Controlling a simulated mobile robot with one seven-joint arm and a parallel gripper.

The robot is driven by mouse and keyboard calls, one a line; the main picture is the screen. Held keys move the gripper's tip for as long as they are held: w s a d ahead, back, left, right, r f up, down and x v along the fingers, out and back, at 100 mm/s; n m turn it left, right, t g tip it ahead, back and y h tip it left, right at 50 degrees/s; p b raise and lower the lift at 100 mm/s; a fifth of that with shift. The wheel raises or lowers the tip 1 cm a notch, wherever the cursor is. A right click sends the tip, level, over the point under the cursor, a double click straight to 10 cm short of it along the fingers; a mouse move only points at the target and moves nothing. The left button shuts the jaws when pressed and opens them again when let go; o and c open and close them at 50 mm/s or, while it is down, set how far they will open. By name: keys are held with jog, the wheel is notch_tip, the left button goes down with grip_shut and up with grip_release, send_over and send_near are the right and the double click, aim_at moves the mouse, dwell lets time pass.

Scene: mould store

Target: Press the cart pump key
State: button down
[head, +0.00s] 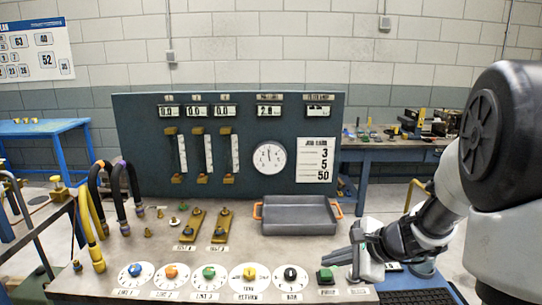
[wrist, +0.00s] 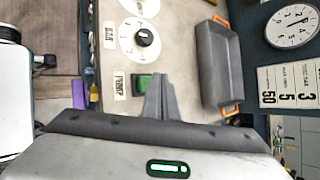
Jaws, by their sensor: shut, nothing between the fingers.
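A black dial (head: 290,275) sits left of the key, with several coloured dials further left. A grey tray (head: 297,218) with orange handles stands behind. A dark panel (head: 255,105) with gauges rises at the back. A keyboard (head: 417,297) lies at front right.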

aim_at(330, 275)
notch_tip(330, 275, up, 6)
jog(key=p, duration=0.4)
